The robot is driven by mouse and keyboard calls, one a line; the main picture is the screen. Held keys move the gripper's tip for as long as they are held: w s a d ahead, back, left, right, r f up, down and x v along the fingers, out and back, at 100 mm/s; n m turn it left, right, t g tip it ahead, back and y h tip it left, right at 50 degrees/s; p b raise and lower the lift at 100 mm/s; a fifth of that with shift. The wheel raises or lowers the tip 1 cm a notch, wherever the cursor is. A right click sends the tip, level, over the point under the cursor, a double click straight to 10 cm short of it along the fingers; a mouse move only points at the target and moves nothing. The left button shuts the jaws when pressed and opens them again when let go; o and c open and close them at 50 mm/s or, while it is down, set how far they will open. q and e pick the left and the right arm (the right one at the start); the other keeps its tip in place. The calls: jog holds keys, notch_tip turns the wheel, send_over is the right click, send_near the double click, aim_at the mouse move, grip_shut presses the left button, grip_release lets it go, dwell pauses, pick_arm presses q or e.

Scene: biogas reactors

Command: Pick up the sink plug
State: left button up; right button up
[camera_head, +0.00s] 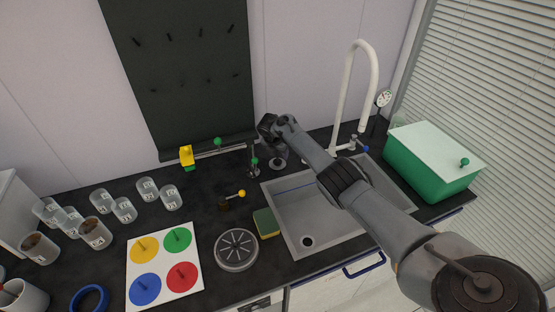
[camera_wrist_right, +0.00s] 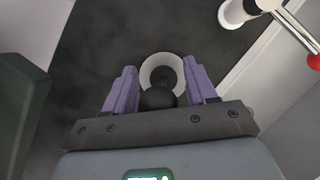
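What looks like the sink plug (camera_head: 279,161) is a small pale round piece on the dark counter behind the sink (camera_head: 287,238). In the right wrist view the plug shows as a pale ring (camera_wrist_right: 150,65) with a black ball knob (camera_wrist_right: 157,98). My right gripper (camera_head: 273,141) is over it, pointing down. Its purple fingers (camera_wrist_right: 160,85) are apart, one on each side of the knob. I cannot tell whether they touch it. The sink's drain (camera_head: 307,241) is a dark hole near the front of the basin. My left gripper is not in view.
A white tap (camera_head: 362,50) and a green box (camera_head: 430,165) stand right of my right gripper. A yellow-green sponge (camera_head: 265,223) lies by the sink. Labelled jars (camera_head: 148,190) stand at left.

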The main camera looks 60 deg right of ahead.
jog(key=c, duration=0.9)
jog(key=shift+c, duration=0.3)
jog(key=shift+r, duration=0.1)
jog(key=shift+r, duration=0.5)
notch_tip(320, 180, up, 3)
jog(key=shift+r+p, duration=0.2)
jog(key=shift+p, duration=0.6)
jog(key=s+r+p, duration=0.6)
jog(key=s+p, duration=0.1)
jog(key=s, duration=0.4)
jog(key=shift+s+d+r, duration=0.2)
jog(key=shift+s+d, duration=0.1)
jog(key=shift+d, duration=0.15)
